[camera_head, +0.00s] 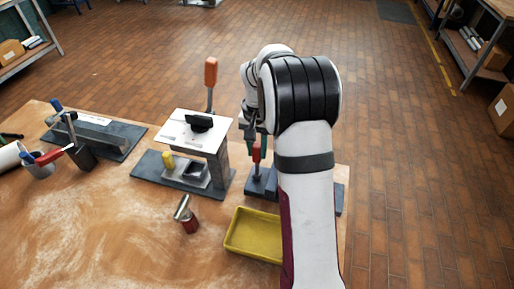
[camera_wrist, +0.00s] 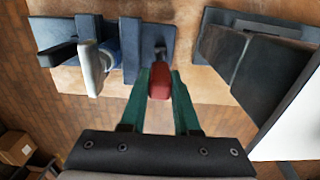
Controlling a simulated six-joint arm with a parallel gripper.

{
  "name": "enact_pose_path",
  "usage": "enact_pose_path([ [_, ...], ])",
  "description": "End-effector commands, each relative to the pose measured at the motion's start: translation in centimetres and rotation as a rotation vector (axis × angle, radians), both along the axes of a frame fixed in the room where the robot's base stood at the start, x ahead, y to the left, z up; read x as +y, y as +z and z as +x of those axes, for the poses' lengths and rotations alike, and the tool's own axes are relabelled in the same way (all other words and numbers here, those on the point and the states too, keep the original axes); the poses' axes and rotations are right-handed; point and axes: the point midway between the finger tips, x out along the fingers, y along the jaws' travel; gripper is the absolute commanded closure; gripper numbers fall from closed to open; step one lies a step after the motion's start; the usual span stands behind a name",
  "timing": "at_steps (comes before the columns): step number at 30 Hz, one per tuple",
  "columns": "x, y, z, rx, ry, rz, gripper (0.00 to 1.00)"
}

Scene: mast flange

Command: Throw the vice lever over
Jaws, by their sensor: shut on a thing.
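The vice lever has a red handle (camera_head: 256,153), which stands roughly upright on the dark blue-grey vice (camera_head: 262,184) at the right of the bench. In the wrist view the red handle (camera_wrist: 160,84) sits between the two green fingers of my gripper (camera_wrist: 160,76), which is shut on it. The lever's foot meets a dark block of the vice (camera_wrist: 150,38). In the head view my gripper (camera_head: 258,142) is at the top of the handle, and my arm hides much of the vice's right side.
A white-topped stand (camera_head: 195,132) and a tall orange-handled lever (camera_head: 210,74) are just left of the vice. A yellow tray (camera_head: 254,236) lies in front of it. A small red-and-metal item (camera_head: 186,214) stands left of the tray. The bench front-left is mostly clear.

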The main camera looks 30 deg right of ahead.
Motion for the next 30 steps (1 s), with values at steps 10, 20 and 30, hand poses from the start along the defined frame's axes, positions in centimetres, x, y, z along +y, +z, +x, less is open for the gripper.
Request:
enact_pose_path([
  [10,-1.7,-0.4,1.7,0.119,-0.002,0.115,1.0],
  [20,-3.5,-1.0,3.2,0.268,0.005,0.255,1.0],
  [30,-3.5,-1.0,3.3,0.284,-0.001,0.281,1.0],
])
